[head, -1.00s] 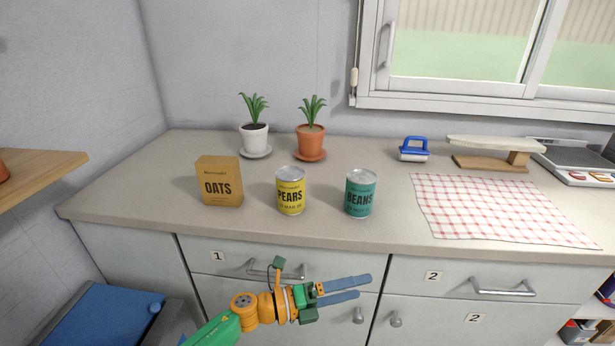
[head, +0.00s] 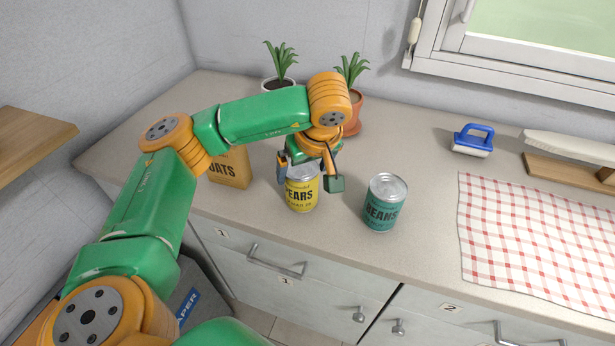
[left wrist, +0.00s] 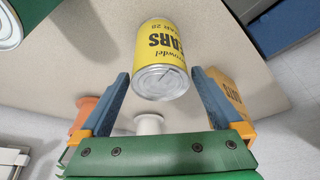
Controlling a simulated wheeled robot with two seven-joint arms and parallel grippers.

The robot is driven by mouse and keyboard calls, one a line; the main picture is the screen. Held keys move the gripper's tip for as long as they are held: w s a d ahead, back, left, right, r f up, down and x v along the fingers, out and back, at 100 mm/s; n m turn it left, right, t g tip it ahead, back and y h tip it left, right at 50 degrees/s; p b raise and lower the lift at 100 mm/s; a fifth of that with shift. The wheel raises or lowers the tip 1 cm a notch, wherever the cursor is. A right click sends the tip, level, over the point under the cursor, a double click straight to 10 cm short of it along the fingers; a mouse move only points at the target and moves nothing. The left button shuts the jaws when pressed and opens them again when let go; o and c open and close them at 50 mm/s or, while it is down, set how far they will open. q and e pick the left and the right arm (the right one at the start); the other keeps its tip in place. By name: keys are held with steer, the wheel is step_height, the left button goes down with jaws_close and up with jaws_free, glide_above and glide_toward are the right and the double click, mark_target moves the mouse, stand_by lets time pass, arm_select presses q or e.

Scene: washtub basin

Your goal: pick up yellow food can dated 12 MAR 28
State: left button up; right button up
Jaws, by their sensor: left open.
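The yellow PEARS can (head: 301,195) stands upright on the counter between the oats box and the teal BEANS can (head: 385,204). My left gripper (head: 300,168) is above and behind the can's top and partly covers it. In the left wrist view the PEARS can (left wrist: 163,55) lies between the two blue fingers of my left gripper (left wrist: 158,80). The fingers are open, with a gap on each side of the can. The end of its date shows there as 28; the rest is hard to read. My right gripper is not in view.
The brown oats box (head: 230,168) stands close left of the PEARS can, partly behind my arm. Two potted plants (head: 280,68) stand behind. A blue-handled brush (head: 473,140) and a checked cloth (head: 540,235) lie to the right. Bare counter separates the cans.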

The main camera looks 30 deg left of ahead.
arm_select(q)
steer(key=shift+p+x, duration=0.4)
steer(key=shift+x, duration=1.6)
jaws_close()
steer(key=shift+r, duration=0.15)
